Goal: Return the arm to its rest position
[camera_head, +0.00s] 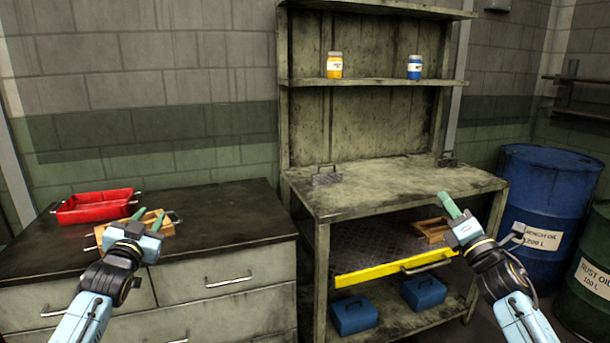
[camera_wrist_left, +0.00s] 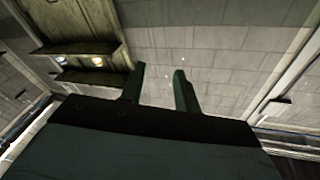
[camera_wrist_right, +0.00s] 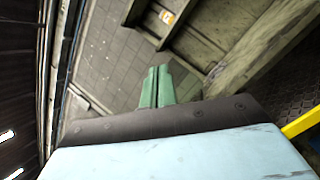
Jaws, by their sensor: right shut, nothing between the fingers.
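My left gripper (camera_head: 148,220) is raised in front of the dark-topped cabinet at the left. Its two green fingers stand apart with nothing between them in the left wrist view (camera_wrist_left: 158,85). My right gripper (camera_head: 449,205) is raised in front of the workbench's right side. Its fingers are together and empty in the right wrist view (camera_wrist_right: 157,86). Both arms come in from the bottom of the head view, and neither gripper visibly touches anything.
The cabinet (camera_head: 215,228) holds a red tray (camera_head: 95,206) and a wooden crate (camera_head: 165,228), partly hidden behind my left gripper. The workbench (camera_head: 395,188) has a yellow-edged drawer (camera_head: 375,273) jutting out and a wooden crate (camera_head: 428,231). Blue boxes (camera_head: 353,314) sit below; a blue drum (camera_head: 550,190) stands right.

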